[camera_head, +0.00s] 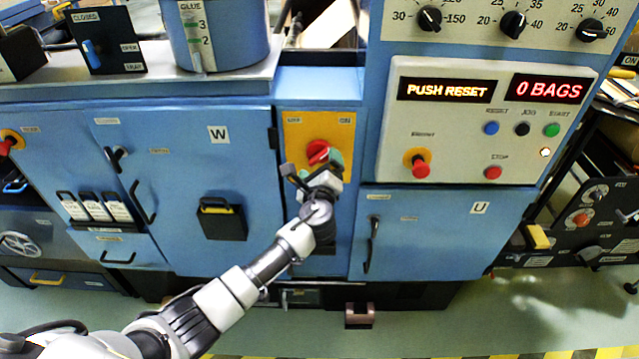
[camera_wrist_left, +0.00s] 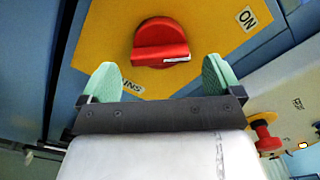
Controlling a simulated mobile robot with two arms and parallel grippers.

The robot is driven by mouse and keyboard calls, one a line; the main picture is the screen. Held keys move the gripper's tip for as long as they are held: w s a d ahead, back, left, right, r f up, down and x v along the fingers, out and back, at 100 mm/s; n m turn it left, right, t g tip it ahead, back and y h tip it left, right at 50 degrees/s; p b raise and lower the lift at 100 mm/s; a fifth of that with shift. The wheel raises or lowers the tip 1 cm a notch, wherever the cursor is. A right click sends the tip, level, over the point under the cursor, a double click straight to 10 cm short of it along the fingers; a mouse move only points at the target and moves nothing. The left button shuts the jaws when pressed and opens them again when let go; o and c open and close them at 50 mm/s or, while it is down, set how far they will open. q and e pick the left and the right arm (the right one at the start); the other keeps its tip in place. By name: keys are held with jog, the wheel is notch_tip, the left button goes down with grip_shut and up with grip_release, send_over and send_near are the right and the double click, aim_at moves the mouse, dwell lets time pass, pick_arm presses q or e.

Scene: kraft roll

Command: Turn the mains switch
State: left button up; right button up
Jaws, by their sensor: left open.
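The mains switch (camera_head: 318,151) is a red rotary knob on a yellow plate (camera_head: 293,128) on the front of the blue machine. In the left wrist view the red knob (camera_wrist_left: 160,43) has a bar handle with a white mark toward its right end, and an "ON" label sits to its upper right. My left gripper (camera_head: 318,168) is just in front of and below the knob. In the left wrist view its green-padded fingers (camera_wrist_left: 160,80) are open, one to each side below the knob, with nothing between them. My right gripper is not in view.
A control panel (camera_head: 478,125) to the right reads "PUSH RESET" and "0 BAGS", with a red mushroom button (camera_head: 420,168) on a yellow base. Blue doors with handles flank the switch plate. A glue pot (camera_head: 218,35) stands on the ledge above left.

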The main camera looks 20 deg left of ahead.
pick_arm(q)
jog(key=v, duration=0.8)
jog(key=shift+b, duration=0.45)
